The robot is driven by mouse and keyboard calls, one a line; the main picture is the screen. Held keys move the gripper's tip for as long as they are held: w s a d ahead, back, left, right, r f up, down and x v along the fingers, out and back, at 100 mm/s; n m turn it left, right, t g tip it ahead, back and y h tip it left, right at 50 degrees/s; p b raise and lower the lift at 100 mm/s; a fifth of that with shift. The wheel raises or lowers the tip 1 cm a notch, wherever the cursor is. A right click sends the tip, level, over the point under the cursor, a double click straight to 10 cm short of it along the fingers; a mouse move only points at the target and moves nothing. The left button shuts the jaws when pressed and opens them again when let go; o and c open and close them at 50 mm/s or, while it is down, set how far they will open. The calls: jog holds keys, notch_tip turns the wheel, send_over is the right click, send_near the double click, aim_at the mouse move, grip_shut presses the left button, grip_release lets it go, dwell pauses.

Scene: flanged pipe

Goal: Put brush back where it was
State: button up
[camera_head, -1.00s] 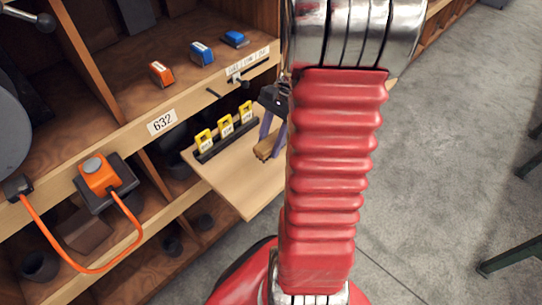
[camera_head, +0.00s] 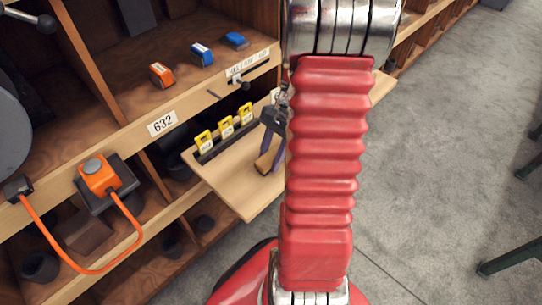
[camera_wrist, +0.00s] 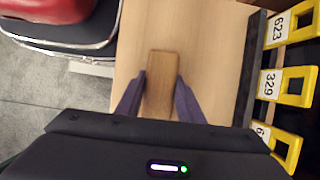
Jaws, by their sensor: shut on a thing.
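The brush (camera_head: 264,163) shows as a brown wooden block with its bristles out of sight. My gripper (camera_head: 270,160) is shut on it, with purple fingers on both sides. In the wrist view the brush (camera_wrist: 161,82) sits between the fingertips (camera_wrist: 160,95), over the light wooden pull-out board (camera_wrist: 210,50). In the head view this board (camera_head: 238,196) juts out below the shelf. The brush is low over the board or on it; I cannot tell whether it touches. My red arm hides the board's right part.
A black rack (camera_head: 210,154) with several yellow numbered tags (camera_head: 226,127) stands along the board's back edge, beside my gripper. Orange and blue items (camera_head: 202,54) lie on the shelf above. An orange-cabled box (camera_head: 100,175) is at the left. Bare board lies left of the brush.

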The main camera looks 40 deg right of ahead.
jog(key=shift+f, duration=0.1)
jog(key=o, duration=1.3)
jog(key=v, duration=1.2)
jog(key=shift+a, duration=0.1)
